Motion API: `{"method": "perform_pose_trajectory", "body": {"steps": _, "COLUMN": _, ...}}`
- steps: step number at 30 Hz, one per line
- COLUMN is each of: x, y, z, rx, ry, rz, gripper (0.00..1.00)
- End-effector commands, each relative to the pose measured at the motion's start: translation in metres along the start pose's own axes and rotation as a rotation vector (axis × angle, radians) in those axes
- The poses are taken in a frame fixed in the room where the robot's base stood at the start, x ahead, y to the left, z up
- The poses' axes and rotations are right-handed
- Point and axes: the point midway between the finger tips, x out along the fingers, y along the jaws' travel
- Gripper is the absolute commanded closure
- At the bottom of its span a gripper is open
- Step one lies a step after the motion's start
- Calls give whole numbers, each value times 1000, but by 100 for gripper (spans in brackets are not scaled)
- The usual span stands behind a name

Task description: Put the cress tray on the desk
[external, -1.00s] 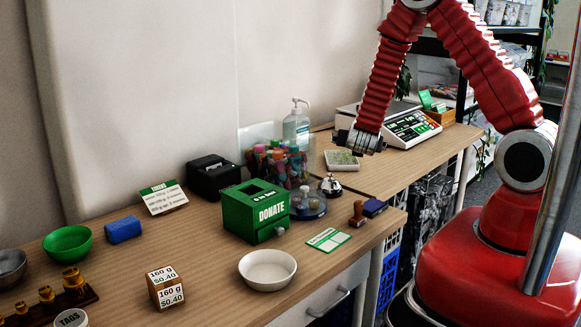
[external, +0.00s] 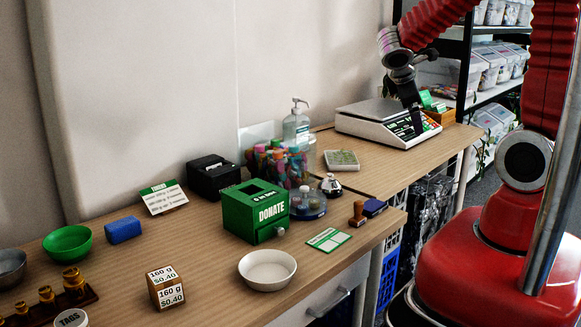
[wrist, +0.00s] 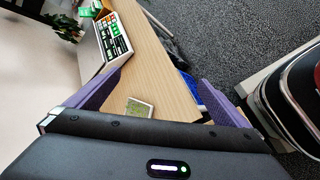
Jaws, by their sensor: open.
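The cress tray (external: 342,160) is a small, pale, square tray with green growth. It lies flat on the far wooden desk top (external: 385,172), left of the scale. It also shows in the wrist view (wrist: 139,107), low between the fingers and apart from them.
The white scale (external: 385,125) with a dark keypad stands behind the tray. A bell (external: 331,186), pump bottle (external: 296,127) and green donation box (external: 256,212) are to the left. A white bowl (external: 267,270) is on the near table. The wood right of the tray is clear.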

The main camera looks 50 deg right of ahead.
Motion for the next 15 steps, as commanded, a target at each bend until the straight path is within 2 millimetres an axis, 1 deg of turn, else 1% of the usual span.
{"method": "perform_pose_trajectory", "body": {"steps": 1, "x": -10, "y": -5, "z": 5, "rx": 57, "ry": 23, "rz": -25, "gripper": 0}}
{"method": "perform_pose_trajectory", "body": {"steps": 6, "x": -38, "y": -26, "z": 13, "rx": 236, "ry": 102, "rz": -128, "gripper": 0}}
{"method": "perform_pose_trajectory", "body": {"steps": 11, "x": -67, "y": -46, "z": 15, "rx": 396, "ry": 190, "rz": -228, "gripper": 0}}
{"method": "perform_pose_trajectory", "body": {"steps": 15, "x": -94, "y": -62, "z": 14, "rx": 529, "ry": 274, "rz": -320, "gripper": 0}}
